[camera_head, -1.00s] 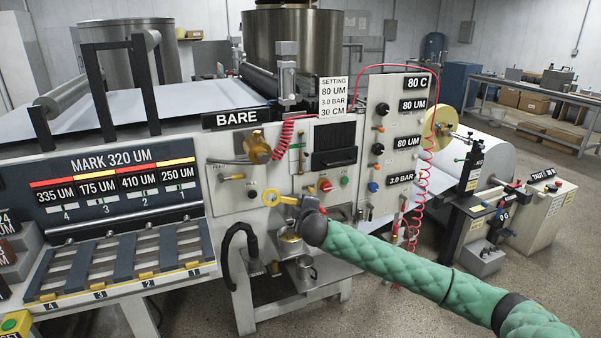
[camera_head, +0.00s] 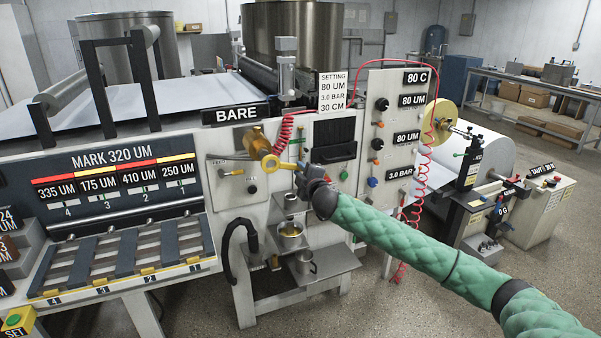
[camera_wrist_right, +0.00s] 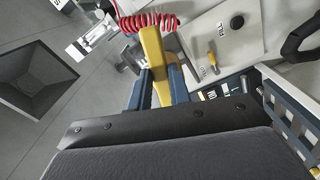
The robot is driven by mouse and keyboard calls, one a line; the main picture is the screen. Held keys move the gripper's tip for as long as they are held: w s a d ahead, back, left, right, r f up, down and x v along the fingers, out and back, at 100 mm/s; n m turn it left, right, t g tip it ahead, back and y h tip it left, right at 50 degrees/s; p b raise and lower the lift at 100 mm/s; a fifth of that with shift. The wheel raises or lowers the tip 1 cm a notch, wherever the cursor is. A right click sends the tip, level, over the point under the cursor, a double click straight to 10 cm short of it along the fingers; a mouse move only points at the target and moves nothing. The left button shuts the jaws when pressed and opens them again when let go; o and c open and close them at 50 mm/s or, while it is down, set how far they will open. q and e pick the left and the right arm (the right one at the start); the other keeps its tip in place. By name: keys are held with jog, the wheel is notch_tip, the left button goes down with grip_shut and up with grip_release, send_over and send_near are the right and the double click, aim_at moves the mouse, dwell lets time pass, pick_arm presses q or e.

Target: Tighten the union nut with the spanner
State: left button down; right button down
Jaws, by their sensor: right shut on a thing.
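The brass union nut (camera_head: 257,144) sits on the front panel of the machine, below the BARE sign. My right gripper (camera_head: 300,171) is shut on the yellow spanner (camera_head: 283,165), which points left. In the right wrist view the spanner (camera_wrist_right: 153,55) stands out between the two fingers (camera_wrist_right: 158,88). My left gripper is not in view.
A red coiled hose (camera_head: 284,130) hangs close beside the nut, and another (camera_head: 424,190) hangs further right. A black hose (camera_head: 229,250) curves at the lower left. Floor is open at front right.

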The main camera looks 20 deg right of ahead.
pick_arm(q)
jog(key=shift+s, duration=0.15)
pick_arm(e)
jog(key=shift+w, duration=2.3)
jog(key=shift+w+a, duration=0.1)
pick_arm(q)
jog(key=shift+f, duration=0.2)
pick_arm(e)
jog(key=shift+w, duration=0.15)
jog(key=shift+w, duration=0.4)
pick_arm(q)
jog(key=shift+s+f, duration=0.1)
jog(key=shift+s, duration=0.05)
pick_arm(e)
jog(key=shift+w, duration=0.2)
jog(key=shift+w, duration=0.55)
jog(key=shift+w, duration=0.1)
